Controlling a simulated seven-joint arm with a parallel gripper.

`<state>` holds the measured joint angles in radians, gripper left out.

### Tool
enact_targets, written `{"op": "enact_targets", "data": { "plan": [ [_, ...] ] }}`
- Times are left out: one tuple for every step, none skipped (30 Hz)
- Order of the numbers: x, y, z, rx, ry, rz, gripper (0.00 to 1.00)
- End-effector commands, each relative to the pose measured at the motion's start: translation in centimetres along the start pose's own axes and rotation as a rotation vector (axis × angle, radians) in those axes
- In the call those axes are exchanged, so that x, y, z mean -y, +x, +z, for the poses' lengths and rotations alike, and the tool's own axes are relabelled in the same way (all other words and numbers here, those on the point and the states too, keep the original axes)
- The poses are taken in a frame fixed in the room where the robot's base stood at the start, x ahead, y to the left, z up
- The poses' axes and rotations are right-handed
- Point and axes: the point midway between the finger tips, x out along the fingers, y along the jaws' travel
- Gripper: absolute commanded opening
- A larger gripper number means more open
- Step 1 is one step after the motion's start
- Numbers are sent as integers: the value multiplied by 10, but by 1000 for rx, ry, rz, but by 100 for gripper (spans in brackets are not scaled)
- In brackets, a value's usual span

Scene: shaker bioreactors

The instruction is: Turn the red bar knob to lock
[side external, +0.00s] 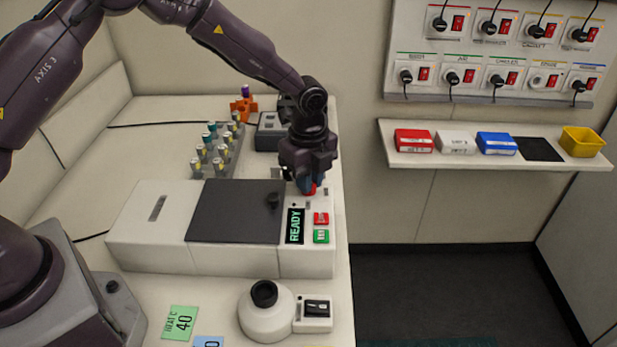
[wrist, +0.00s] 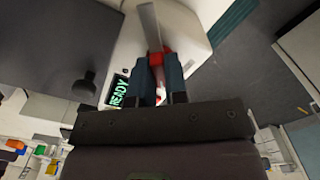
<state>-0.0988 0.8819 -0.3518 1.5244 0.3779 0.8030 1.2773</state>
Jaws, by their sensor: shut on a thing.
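The red bar knob (wrist: 156,58) is on the right-hand panel of the white shaker unit (side external: 150,243). In the wrist view it sits between the fingertips of my gripper (wrist: 159,66), which is shut on it. In the side view my gripper (side external: 308,186) reaches down onto the panel from behind, and only a small red part of the knob (side external: 311,190) shows beneath it. The knob's exact angle is hard to tell. A display (side external: 295,226) on the panel reads READY. The dark lid (side external: 235,210) looks closed.
A red button (side external: 321,218) and a green button (side external: 321,236) are beside the display. A black lid knob (side external: 272,200) stands close to my gripper's left. A rack of vials (side external: 217,150) is behind the unit. A white round device (side external: 266,315) is in front.

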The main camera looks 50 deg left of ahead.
Motion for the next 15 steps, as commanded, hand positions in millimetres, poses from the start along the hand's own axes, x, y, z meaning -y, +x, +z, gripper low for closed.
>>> {"op": "enact_targets", "data": {
  "plan": [
    [0, -1, 0, 2, -44, 1, 0],
    [0, -1, 0, 2, -71, 1, 0],
    [0, -1, 0, 2, -109, 1, 0],
    [0, -1, 0, 2, -139, 1, 0],
    [0, -1, 1, 2, -168, 1, 0],
    [0, -1, 0, 3, -205, 1, 0],
    [0, -1, 0, 2, -233, 1, 0],
    [0, -1, 0, 2, -262, 1, 0],
    [0, -1, 0, 2, -300, 0, 0],
    [0, -1, 0, 3, -328, 0, 0],
    [0, -1, 0, 2, -357, 0, 0],
    [0, -1, 0, 2, -396, 0, 0],
    [0, -1, 1, 2, -424, 0, 0],
    [0, -1, 0, 3, -451, -1, 0],
    [0, -1, 0, 2, -487, -1, 0]
  ]
}}
